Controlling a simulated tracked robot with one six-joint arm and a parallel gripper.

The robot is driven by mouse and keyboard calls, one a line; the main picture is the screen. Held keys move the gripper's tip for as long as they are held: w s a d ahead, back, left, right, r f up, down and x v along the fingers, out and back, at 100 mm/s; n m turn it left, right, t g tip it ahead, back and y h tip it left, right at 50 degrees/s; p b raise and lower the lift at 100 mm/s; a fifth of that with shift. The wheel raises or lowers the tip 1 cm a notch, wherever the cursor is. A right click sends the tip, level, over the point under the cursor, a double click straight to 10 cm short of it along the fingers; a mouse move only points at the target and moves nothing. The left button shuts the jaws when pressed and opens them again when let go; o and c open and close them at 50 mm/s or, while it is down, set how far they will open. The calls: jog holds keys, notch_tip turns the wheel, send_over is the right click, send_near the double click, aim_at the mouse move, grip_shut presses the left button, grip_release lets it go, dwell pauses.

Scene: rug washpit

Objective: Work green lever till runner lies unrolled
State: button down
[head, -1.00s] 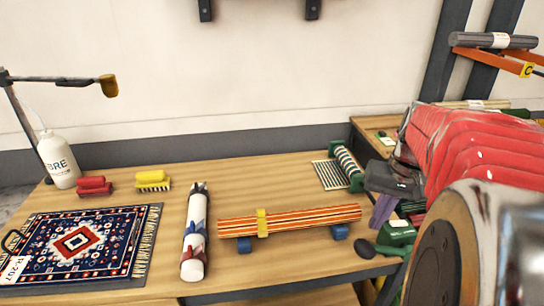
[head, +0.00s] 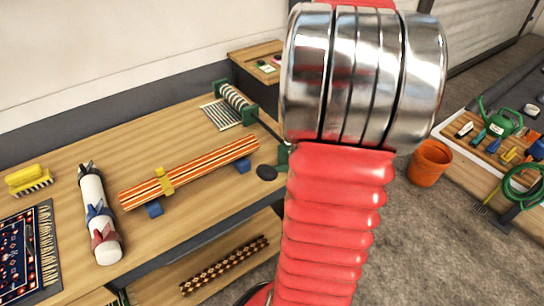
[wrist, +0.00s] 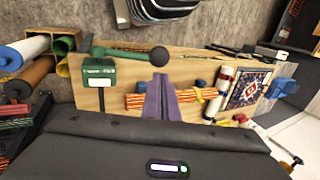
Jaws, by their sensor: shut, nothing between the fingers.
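The green lever shows in the wrist view as a green bar (wrist: 122,53) with a black ball knob (wrist: 160,56). It reaches out over a green box with a white label (wrist: 99,72). In the head view the knob (head: 266,172) stands out at the bench's front edge, and my arm covers most of the box. The striped runner (head: 236,97) is on a roller between green end stands, with a flat striped part (head: 220,114) on the bench. My gripper (wrist: 161,78) has purple fingers, shut and empty. Its tips appear just below the knob; contact is unclear. My arm hides it in the head view.
On the bench lie an orange striped roll (head: 205,168) on blue supports, a white roll (head: 100,215), a yellow brush (head: 28,178) and a patterned rug (head: 25,265). An orange pot (head: 429,163) stands on the floor to the right, before a side table with a green watering can (head: 502,122).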

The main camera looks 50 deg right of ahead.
aim_at(268, 168)
jog(key=shift+f, duration=0.1)
jog(key=x, duration=1.4)
jog(key=shift+w, duration=0.1)
